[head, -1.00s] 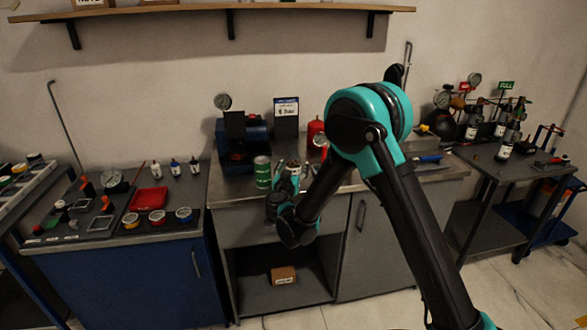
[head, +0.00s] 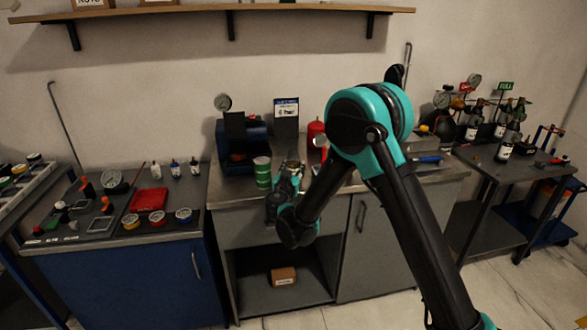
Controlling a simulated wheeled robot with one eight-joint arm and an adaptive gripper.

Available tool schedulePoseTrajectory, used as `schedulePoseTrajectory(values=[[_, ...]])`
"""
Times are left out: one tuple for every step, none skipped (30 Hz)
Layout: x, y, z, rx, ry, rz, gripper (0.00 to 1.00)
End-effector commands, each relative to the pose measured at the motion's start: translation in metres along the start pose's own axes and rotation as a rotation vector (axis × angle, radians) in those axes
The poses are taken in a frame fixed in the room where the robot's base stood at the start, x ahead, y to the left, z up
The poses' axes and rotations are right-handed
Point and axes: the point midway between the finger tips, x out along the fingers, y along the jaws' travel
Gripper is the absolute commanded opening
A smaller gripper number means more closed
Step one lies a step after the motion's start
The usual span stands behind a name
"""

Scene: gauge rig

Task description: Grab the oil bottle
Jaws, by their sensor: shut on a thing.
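My gripper (head: 291,172) is over the middle bench top, just right of a green can (head: 263,172) that stands upright. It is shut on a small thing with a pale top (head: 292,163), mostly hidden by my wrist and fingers. I cannot make out whether this is the oil bottle. Small white bottles (head: 175,168) with coloured caps stand on the left bench, away from my gripper. Several dark bottles with pale labels (head: 472,131) stand on the right table, also away from it.
A blue machine (head: 243,150) and a sign (head: 286,108) stand behind my gripper, and a red cylinder (head: 316,131) is close to its right. A red tray (head: 149,199) lies on the left bench (head: 115,265). A wall shelf (head: 210,12) runs above.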

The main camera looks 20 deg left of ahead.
Motion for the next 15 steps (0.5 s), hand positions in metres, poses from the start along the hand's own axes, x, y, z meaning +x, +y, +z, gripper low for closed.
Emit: schedulePoseTrajectory(values=[[0.000, 0.000, -0.001, 0.000, 0.000, 0.000, 0.10], [0.000, 0.000, -0.002, 0.000, 0.000, 0.000, 0.10], [0.000, 0.000, -0.003, 0.000, 0.000, 0.000, 0.10], [0.000, 0.000, -0.004, 0.000, 0.000, 0.000, 0.10], [0.000, 0.000, -0.006, 0.000, 0.000, 0.000, 0.10], [0.000, 0.000, -0.008, 0.000, 0.000, 0.000, 0.10], [0.000, 0.000, -0.009, 0.000, 0.000, 0.000, 0.10], [0.000, 0.000, -0.011, 0.000, 0.000, 0.000, 0.10], [0.000, 0.000, -0.014, 0.000, 0.000, 0.000, 0.10], [0.000, 0.000, -0.017, 0.000, 0.000, 0.000, 0.10], [0.000, 0.000, -0.019, 0.000, 0.000, 0.000, 0.10], [0.000, 0.000, -0.022, 0.000, 0.000, 0.000, 0.10], [0.000, 0.000, -0.025, 0.000, 0.000, 0.000, 0.10], [0.000, 0.000, -0.028, 0.000, 0.000, 0.000, 0.10], [0.000, 0.000, -0.032, 0.000, 0.000, 0.000, 0.10]])
